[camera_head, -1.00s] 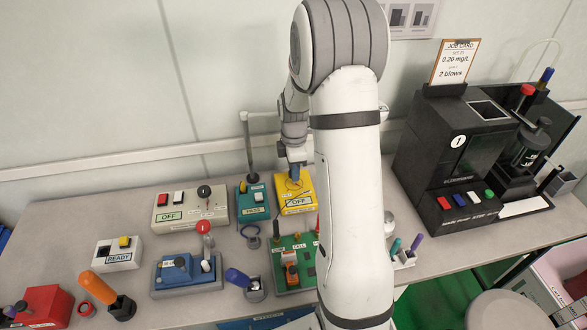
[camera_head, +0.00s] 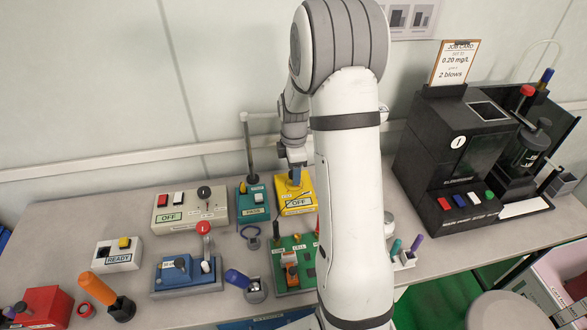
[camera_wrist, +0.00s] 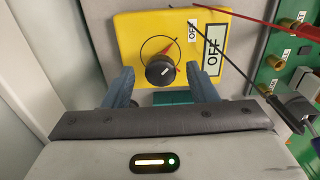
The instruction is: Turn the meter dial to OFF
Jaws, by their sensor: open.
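The yellow meter (camera_head: 303,198) stands at the back of the table, with an OFF display on its front. In the wrist view its yellow face (camera_wrist: 135,30) carries a round black dial (camera_wrist: 160,71) with a red pointer mark. In the head view my gripper (camera_head: 295,172) is over the meter and hides the dial.
A teal tester (camera_head: 254,205) stands just left of the meter, and a green board (camera_head: 284,275) with connectors lies in front. In the wrist view a red probe and a black probe (camera_wrist: 287,112) reach in near the right finger. A black analyser (camera_head: 440,160) stands right.

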